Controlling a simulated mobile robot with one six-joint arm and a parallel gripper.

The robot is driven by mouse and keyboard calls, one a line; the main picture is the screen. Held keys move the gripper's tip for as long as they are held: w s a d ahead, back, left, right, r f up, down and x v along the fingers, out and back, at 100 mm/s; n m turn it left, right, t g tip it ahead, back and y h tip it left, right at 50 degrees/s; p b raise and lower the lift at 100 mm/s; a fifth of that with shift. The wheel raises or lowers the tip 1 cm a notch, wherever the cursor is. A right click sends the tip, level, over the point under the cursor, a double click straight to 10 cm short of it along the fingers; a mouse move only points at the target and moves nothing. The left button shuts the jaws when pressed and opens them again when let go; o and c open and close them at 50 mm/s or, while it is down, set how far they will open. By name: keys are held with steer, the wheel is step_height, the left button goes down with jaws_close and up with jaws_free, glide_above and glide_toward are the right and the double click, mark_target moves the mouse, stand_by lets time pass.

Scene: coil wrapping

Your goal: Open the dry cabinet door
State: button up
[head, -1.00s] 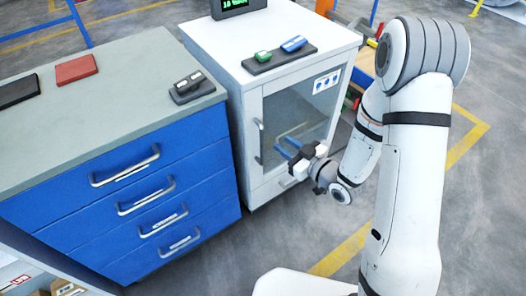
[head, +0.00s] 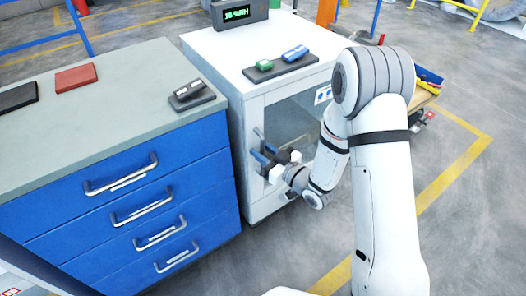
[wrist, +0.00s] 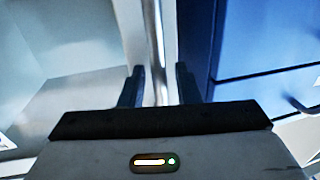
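The white dry cabinet (head: 215,48) stands right of the blue drawer unit. Its glass-fronted door (head: 298,118) looks closed, with a vertical handle (head: 257,134) on its left side. My gripper (head: 262,153) is at that handle, partly hiding it and the glass. In the wrist view, my gripper's two dark fingers (wrist: 159,82) are apart. A pale vertical bar, the handle (wrist: 158,48), shows between them. I cannot see contact with either finger.
The blue drawer unit (head: 125,215) stands close on the left, with several bar handles on its front. Small items (head: 280,63) and a digital display (head: 238,13) are on the cabinet top. The floor (head: 450,235) on the right is open.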

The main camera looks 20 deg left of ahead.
steer(key=shift+c, duration=0.4)
jaws_close()
steer(key=shift+s+d, duration=0.1)
steer(key=shift+s, duration=0.05)
